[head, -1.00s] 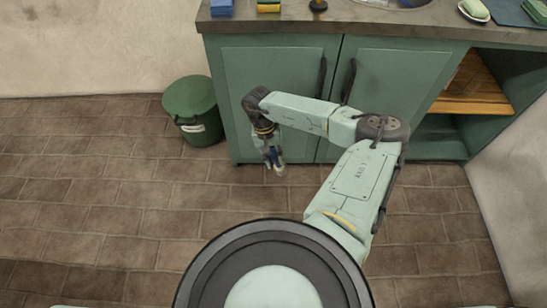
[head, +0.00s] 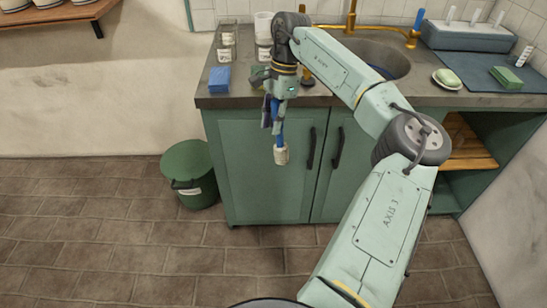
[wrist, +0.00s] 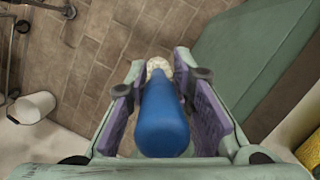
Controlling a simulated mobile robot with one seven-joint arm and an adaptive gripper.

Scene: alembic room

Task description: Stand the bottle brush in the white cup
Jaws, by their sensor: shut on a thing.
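The bottle brush (head: 281,154) has a blue handle and a pale, whitish head. My gripper (head: 271,115) is shut on its handle, and the brush hangs head down in front of the cabinet doors. In the wrist view the blue handle (wrist: 164,122) lies between the two purple finger pads, with the pale head beyond it, over the floor. A white cup (head: 263,24) appears to stand at the back of the counter, just left of my wrist and partly hidden; its opening is not clear.
The counter (head: 330,92) holds a blue sponge (head: 219,78), clear glasses (head: 227,38), a sink (head: 385,58) and a soap dish (head: 447,80). A green bin (head: 190,172) stands on the floor at left. The wrist view shows a pale bucket (wrist: 33,107).

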